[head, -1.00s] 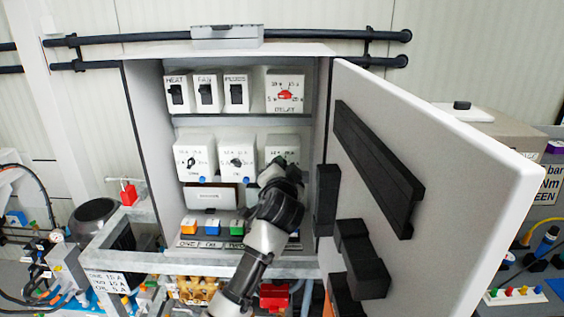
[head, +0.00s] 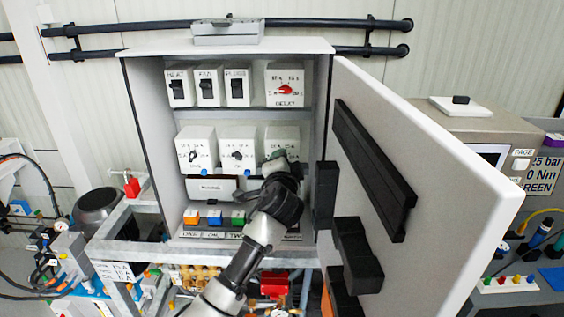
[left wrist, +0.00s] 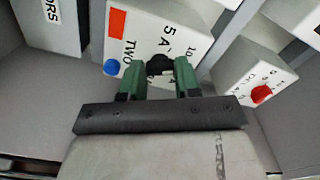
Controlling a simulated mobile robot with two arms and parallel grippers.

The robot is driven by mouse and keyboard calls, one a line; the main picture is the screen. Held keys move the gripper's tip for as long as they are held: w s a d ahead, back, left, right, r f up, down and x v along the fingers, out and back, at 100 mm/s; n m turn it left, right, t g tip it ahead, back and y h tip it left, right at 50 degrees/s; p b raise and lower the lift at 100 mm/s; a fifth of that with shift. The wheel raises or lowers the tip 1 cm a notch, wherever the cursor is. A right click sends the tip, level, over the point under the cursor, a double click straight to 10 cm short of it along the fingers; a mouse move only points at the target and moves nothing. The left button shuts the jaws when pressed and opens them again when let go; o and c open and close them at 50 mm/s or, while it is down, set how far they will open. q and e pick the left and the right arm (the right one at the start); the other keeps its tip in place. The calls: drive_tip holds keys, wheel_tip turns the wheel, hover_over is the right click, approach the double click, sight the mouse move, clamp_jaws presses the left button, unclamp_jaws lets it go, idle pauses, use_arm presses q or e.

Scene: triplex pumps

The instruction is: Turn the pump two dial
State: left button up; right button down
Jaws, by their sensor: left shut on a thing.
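The pump two dial is a black knob (left wrist: 159,64) on a white box with "TWO", "5 A" and "10" markings in the left wrist view. The box (left wrist: 185,30) also has a blue button and a red-orange patch, and appears tilted in that view. My left gripper (left wrist: 159,76) has its green fingers on both sides of the knob, shut on it. In the head view, the box (head: 281,134) is rightmost in the cabinet's middle row. My left gripper (head: 283,158) covers its lower part, hiding the knob there. My right gripper is not in view.
The cabinet door (head: 440,190) stands open on the right, with black blocks on its inner face. Two similar dial boxes (head: 196,149) are to the left. Coloured buttons (head: 214,217) line the bottom.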

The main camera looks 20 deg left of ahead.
use_arm(q)
drive_tip(key=o, duration=0.9)
drive_tip(key=shift+d, duration=0.1)
drive_tip(key=b+v, duration=0.3)
drive_tip(key=v, duration=0.7)
drive_tip(key=shift+s+d, duration=0.1)
drive_tip(key=shift+s, duration=0.3)
